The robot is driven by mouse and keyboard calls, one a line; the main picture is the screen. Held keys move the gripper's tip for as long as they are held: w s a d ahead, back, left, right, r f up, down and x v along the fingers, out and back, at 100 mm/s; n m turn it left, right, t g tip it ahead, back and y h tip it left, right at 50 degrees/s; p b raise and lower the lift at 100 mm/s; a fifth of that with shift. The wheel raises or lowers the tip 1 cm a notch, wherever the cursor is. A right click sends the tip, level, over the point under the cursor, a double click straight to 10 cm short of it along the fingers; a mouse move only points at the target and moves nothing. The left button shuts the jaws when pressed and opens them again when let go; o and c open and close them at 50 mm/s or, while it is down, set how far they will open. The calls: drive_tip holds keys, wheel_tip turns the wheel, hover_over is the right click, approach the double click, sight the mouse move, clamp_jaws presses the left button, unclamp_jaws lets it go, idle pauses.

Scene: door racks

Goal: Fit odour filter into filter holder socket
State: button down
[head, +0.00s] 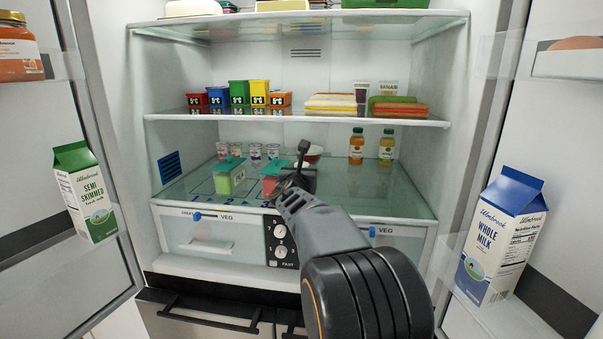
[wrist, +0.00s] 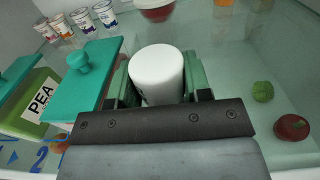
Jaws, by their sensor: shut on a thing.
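A white cylinder (wrist: 157,68), which looks like the odour filter, is between the green jaws of my gripper (wrist: 157,80) in the wrist view. The jaws are shut on its sides, and its rounded end faces away from my wrist. In the head view my gripper (head: 298,178) is over the lower glass shelf, and my arm hides most of the cylinder. A blue slotted panel (head: 169,166) is on the fridge's left inner wall. I cannot tell if it is the filter holder socket; no other socket shows clearly.
Teal-lidded tubs (head: 229,176) stand left of my gripper; one lid (wrist: 92,72) is close to the left jaw. Small cups (wrist: 80,20) and a red bowl (wrist: 157,10) are behind. Two juice bottles (head: 356,146) stand right.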

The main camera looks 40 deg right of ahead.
drive_tip(key=shift+f+b, duration=1.75)
drive_tip(key=shift+b, duration=0.15)
drive_tip(key=shift+c, duration=2.4)
unclamp_jaws()
drive_tip(key=shift+d, duration=0.1)
drive_tip(key=v, duration=1.4)
